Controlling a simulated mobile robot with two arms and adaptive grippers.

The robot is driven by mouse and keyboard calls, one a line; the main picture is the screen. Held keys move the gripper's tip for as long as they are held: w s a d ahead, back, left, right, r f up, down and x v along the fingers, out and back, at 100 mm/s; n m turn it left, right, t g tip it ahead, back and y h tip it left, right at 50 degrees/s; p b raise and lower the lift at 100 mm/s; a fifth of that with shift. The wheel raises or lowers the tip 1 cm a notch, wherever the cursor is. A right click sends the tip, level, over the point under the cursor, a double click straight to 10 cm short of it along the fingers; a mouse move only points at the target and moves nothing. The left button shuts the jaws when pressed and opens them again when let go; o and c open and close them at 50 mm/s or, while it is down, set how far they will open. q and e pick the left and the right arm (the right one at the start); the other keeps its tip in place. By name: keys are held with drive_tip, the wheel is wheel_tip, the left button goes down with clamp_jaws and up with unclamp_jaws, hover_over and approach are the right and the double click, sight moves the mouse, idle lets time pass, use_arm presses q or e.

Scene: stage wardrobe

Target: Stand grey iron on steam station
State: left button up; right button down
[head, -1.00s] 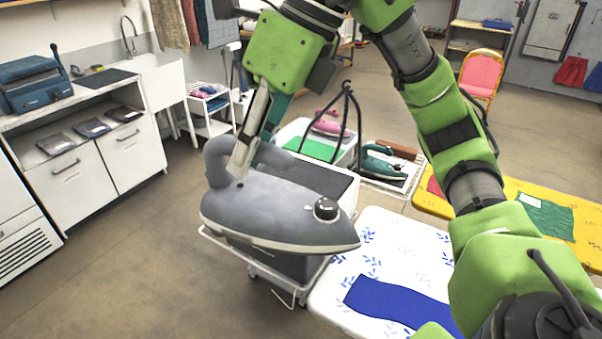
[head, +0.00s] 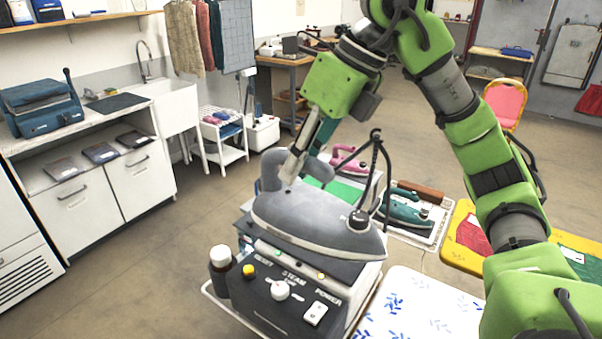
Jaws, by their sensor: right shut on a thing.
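The grey iron (head: 315,222) is in the middle of the head view, its tip pointing right. My right gripper (head: 292,172) is shut on its handle from above. The steam station (head: 300,297) is directly below, with a dark front panel, a knob and a power switch. The iron is over the station's top and hides much of it. I cannot tell whether its sole touches the station. My left gripper is not in view.
A dark bottle with a white cap (head: 222,272) stands at the station's left. A pink iron (head: 350,160) and a teal iron (head: 405,212) are behind. A white ironing board (head: 430,305) is at the front right. Open floor lies left.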

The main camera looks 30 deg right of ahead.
sight(305, 186)
drive_tip(key=w+d, duration=0.1)
drive_tip(key=w+d+f+p, duration=0.1)
drive_tip(key=w, duration=0.1)
drive_tip(key=w+d+f, duration=0.1)
drive_tip(key=shift+w+d+f, duration=0.2)
drive_tip(key=shift+w+d, duration=0.05)
drive_tip(key=shift+d, duration=0.15)
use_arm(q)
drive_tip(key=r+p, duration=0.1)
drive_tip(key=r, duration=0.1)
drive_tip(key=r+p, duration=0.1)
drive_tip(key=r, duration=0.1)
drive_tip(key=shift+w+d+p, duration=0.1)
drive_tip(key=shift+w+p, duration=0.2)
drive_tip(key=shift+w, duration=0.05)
use_arm(e)
drive_tip(key=w+d+f, duration=0.1)
drive_tip(key=f, duration=0.2)
drive_tip(key=w+f, duration=0.1)
drive_tip(key=f, duration=0.1)
drive_tip(key=w+d+f, duration=0.1)
drive_tip(key=f, duration=0.2)
drive_tip(key=shift+w+d+f, duration=0.25)
drive_tip(key=shift+d+f, duration=0.1)
